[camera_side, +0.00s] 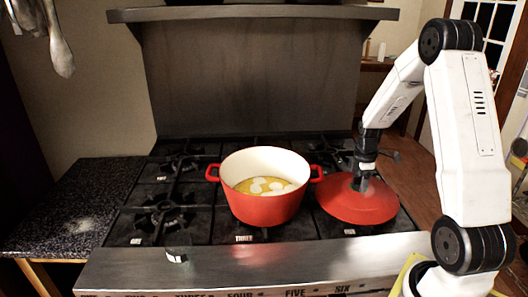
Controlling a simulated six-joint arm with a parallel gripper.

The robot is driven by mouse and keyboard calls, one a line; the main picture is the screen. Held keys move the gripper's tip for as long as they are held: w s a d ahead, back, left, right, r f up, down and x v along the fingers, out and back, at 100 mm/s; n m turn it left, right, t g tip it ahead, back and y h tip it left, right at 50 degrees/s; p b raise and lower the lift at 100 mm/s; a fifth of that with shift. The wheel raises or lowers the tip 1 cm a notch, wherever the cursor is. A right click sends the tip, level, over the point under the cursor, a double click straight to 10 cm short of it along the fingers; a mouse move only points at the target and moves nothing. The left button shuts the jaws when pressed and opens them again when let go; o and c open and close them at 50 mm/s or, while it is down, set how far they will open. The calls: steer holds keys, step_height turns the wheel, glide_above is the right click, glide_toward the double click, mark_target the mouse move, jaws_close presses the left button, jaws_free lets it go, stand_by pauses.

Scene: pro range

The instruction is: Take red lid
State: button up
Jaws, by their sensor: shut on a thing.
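The red lid (350,205) is on the right side of the stove, to the right of the red pot. My gripper (361,183) comes down from above and is shut on the top of the lid. The knob of the lid is mostly hidden by the gripper. I cannot tell whether the lid rests on the grate or is slightly lifted. The red pot (267,207) stands uncovered on the middle burners, with yellow liquid and pale pieces inside.
The stove (160,215) has free burners at the left. A dark counter (75,205) is at the left. A metal back panel (250,75) with a shelf (250,13) rises behind the pot.

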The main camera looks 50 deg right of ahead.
steer(key=shift+r, duration=1)
steer(key=s+a+r, duration=0.8)
steer(key=s+r, duration=0.3)
steer(key=shift+a, duration=0.15)
steer(key=shift+s, duration=0.15)
